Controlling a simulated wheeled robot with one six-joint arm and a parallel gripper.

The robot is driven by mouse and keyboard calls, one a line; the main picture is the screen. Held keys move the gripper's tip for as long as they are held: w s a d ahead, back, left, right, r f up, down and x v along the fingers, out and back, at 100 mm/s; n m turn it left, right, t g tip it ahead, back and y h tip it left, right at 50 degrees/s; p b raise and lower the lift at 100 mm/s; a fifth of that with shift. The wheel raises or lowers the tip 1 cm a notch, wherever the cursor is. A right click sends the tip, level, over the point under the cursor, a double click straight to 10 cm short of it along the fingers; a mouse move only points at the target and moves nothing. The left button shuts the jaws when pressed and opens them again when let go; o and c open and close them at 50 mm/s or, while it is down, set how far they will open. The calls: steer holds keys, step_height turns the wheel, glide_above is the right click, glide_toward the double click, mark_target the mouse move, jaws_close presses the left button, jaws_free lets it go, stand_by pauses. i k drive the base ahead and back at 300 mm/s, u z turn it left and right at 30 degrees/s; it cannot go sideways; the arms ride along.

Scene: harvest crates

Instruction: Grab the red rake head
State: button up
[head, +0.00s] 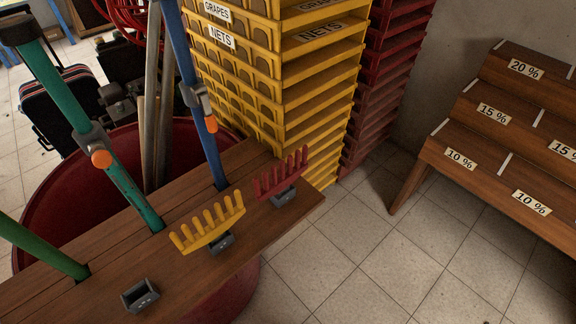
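The red rake head (281,176) stands upright in a dark holder (285,197) near the right end of a wooden plank (253,236). Its tines point up. A yellow rake head (208,228) stands in a similar holder to its left, close but apart from it. My gripper does not show in the head view.
An empty holder (140,295) sits at the plank's front left. Green poles (125,185) and a blue pole (207,140) rise through the plank, over a red barrel (90,170). Yellow crates (318,75) stack behind. A stepped wooden shelf (480,150) stands right. Floor between is clear.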

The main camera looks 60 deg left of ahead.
mark_target(280, 185)
steer(key=u, duration=0.75)
steer(key=i, duration=1)
steer(key=u, duration=0.85)
